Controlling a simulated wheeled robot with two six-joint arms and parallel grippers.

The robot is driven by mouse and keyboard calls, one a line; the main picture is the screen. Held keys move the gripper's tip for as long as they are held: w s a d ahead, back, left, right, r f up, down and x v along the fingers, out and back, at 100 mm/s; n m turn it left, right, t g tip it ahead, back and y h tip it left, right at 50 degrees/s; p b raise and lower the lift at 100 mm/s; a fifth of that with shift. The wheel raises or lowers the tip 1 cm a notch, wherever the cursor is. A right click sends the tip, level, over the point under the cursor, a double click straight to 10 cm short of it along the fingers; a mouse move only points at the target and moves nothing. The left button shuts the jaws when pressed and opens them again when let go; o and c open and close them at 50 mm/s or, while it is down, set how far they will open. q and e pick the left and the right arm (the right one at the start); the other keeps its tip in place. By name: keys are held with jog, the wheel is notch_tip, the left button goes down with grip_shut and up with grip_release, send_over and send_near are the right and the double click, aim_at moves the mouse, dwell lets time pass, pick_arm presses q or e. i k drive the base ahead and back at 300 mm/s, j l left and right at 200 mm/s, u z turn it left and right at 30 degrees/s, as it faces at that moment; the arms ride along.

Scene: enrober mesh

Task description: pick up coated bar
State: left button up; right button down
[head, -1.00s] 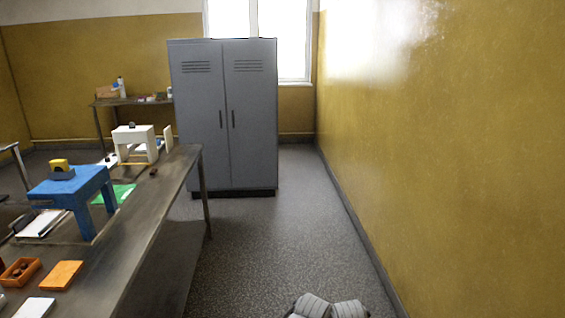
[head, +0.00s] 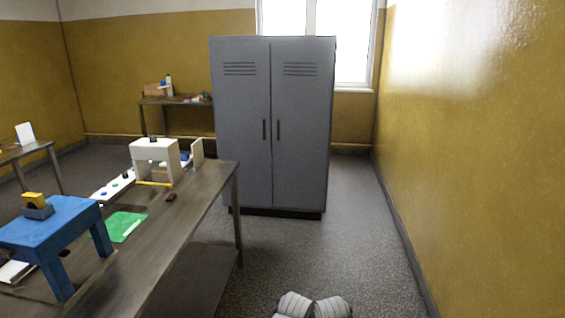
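A small dark brown bar (head: 171,197), which may be the coated bar, lies on the metal table (head: 200,213) near its far right end, in front of a white machine (head: 147,152). Its coating is too small to make out. Neither of my grippers can be made out in the head view. Two pale grey rounded parts at the bottom centre seem to be mine.
A blue stand (head: 50,229) with a yellow block (head: 33,200) on top and a green sheet (head: 122,226) are on the table. A grey locker (head: 271,125) stands beyond it. The floor (head: 355,238) between the table and the yellow wall (head: 465,170) is clear.

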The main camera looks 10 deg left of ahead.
aim_at(171, 197)
jog(key=i+l+u, duration=0.15)
jog(key=i+u, duration=0.15)
jog(key=i, duration=0.3)
jog(key=i+l+u, duration=0.3)
jog(key=i, duration=0.3)
jog(key=i+l+u, duration=0.3)
jog(key=i, duration=0.25)
jog(key=l, duration=0.1)
